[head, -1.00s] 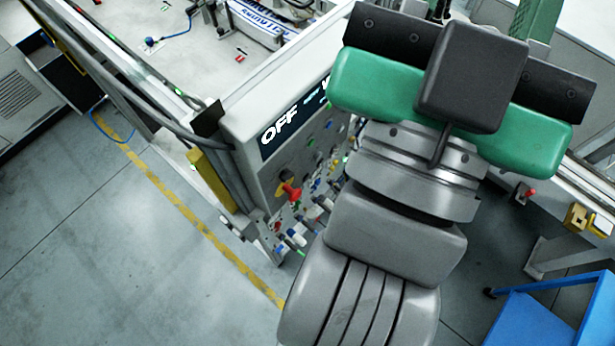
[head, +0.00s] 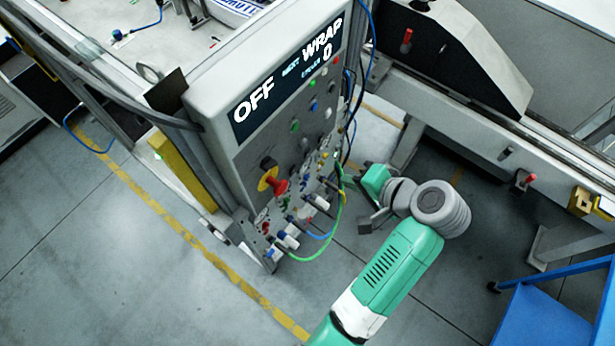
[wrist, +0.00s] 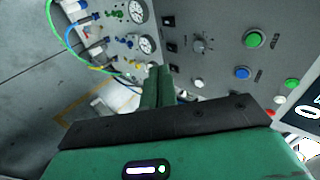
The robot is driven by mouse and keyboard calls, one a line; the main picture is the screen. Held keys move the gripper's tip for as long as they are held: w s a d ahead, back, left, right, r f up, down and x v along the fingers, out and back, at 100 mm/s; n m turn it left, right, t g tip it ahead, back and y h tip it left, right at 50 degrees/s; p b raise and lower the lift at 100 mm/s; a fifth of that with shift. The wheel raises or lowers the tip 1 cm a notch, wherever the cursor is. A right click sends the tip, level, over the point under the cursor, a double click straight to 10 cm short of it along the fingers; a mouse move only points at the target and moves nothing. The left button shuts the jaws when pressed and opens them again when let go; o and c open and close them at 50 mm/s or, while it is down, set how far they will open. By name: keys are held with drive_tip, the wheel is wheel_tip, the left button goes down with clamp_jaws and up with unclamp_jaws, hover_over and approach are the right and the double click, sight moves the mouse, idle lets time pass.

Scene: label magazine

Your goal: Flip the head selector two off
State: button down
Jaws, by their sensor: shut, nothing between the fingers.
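The grey control panel (head: 220,110) shows OFF and WRAP on its display. In the head view, my gripper's green body shows right of the panel.
A red and yellow knob (head: 272,180) sits on the panel's lower left. Gauges (wrist: 147,43) and hose fittings lie left of the switches in the wrist view; green (wrist: 254,39) and blue (wrist: 242,73) buttons lie right. Loose hoses (head: 325,245) hang below the panel. A blue cart (head: 560,300) stands lower right.

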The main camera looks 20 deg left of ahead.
drive_tip(key=shift+s+a+f+g+y, duration=0.2)
drive_tip(key=shift+s+f+g+y, duration=0.1)
drive_tip(key=shift+s+f+g, duration=0.5)
drive_tip(key=shift+w+f, duration=0.1)
drive_tip(key=shift+f, duration=0.1)
drive_tip(key=p, duration=0.1)
approach(293, 171)
drive_tip(key=shift+t, duration=0.3)
drive_tip(key=x, duration=0.3)
drive_tip(key=f+x, duration=0.1)
drive_tip(key=x, duration=0.1)
drive_tip(key=shift+d+f, duration=0.1)
drive_tip(key=shift+d, duration=0.15)
drive_tip(key=shift+a, duration=0.6)
drive_tip(key=shift+p, duration=0.3)
